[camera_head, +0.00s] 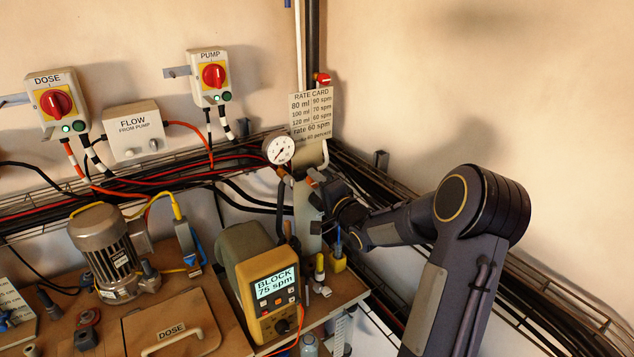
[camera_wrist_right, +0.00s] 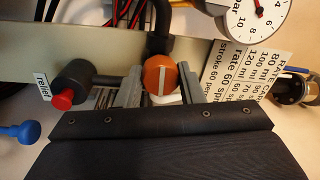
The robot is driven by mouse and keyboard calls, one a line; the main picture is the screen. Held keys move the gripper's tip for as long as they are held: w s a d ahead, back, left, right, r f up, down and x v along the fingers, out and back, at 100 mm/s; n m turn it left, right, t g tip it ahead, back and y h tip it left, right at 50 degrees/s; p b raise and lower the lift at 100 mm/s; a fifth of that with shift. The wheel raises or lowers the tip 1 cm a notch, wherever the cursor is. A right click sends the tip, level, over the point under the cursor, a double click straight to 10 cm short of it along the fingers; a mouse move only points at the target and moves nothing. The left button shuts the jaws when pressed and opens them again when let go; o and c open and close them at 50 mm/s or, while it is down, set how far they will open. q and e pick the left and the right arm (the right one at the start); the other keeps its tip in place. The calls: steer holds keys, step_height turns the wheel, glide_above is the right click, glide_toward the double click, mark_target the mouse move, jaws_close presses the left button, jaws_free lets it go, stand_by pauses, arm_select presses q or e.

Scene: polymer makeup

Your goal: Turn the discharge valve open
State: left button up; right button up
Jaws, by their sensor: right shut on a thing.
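In the right wrist view an orange valve knob (camera_wrist_right: 160,76) with a pale stripe sits between my right gripper's two grey fingers (camera_wrist_right: 160,88). The stripe runs nearly upright in that view. The fingers are shut on the knob's sides. In the head view my right gripper (camera_head: 320,180) reaches in from the right to the pipework below the pressure gauge (camera_head: 279,150), and mostly hides the knob there. The gauge dial also shows at the top of the wrist view (camera_wrist_right: 252,14). My left gripper is not in view.
A black fitting with a red cap (camera_wrist_right: 62,99), beside a relief label, is left of the knob. A rate card (camera_head: 311,115) hangs behind. The yellow pump unit (camera_head: 265,290) reads "BLOCK 75 spm". Cable trays run along the walls. Open space lies at right of my arm.

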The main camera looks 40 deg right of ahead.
steer(key=shift+m, duration=0.6)
steer(key=o, duration=1)
steer(key=s, duration=0.2)
steer(key=s+b, duration=0.1)
steer(key=s, duration=0.2)
steer(key=s+a+b, duration=0.1)
steer(key=s, duration=0.1)
steer(key=shift+s+f, duration=0.3)
steer(key=shift+s, duration=0.1)
